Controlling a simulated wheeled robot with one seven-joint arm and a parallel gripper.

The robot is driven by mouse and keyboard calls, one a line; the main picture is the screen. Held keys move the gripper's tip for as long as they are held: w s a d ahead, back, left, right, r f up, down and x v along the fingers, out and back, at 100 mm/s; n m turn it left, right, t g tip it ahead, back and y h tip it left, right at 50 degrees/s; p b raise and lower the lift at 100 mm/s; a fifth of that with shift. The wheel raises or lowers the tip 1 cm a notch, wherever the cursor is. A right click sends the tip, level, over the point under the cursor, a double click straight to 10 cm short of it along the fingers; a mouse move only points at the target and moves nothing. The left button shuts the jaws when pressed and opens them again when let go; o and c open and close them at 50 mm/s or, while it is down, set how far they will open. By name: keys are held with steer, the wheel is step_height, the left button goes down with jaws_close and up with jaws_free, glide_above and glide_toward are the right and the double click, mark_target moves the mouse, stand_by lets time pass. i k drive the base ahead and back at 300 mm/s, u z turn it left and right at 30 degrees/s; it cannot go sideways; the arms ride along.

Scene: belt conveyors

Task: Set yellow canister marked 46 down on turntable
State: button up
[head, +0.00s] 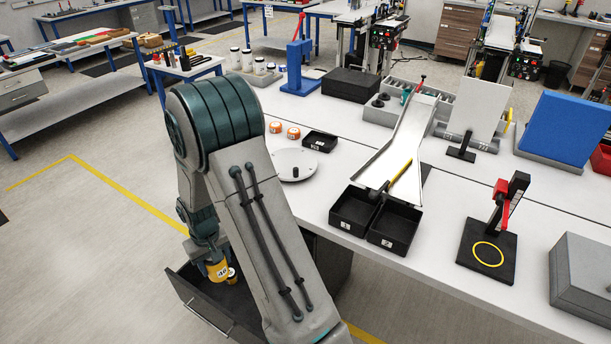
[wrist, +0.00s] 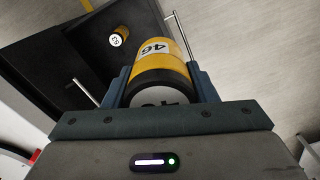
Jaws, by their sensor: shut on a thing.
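The yellow canister marked 46 (wrist: 160,50) has a black band and sits between the fingers of my gripper (wrist: 160,78). My gripper is shut on it. In the head view the canister (head: 217,271) hangs below my gripper (head: 213,258), over or in the open dark drawer (head: 196,296); its exact height is unclear. The turntable appears to be the round light-grey disc (head: 306,158) on the white bench, with a small dark post on it. It lies above and right of my gripper in the head view, well apart from the canister.
A second yellow canister (wrist: 124,31) with another number is in the drawer; it shows beside the held one in the head view (head: 233,276). Orange-and-white rolls (head: 275,128) and a small black tray (head: 319,141) stand near the disc. Two black bins (head: 394,226) are right of it.

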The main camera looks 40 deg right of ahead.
mark_target(291, 162)
steer(key=k, duration=0.35)
steer(key=u, duration=1.7)
steer(key=i, duration=0.7)
steer(key=z, duration=2.75)
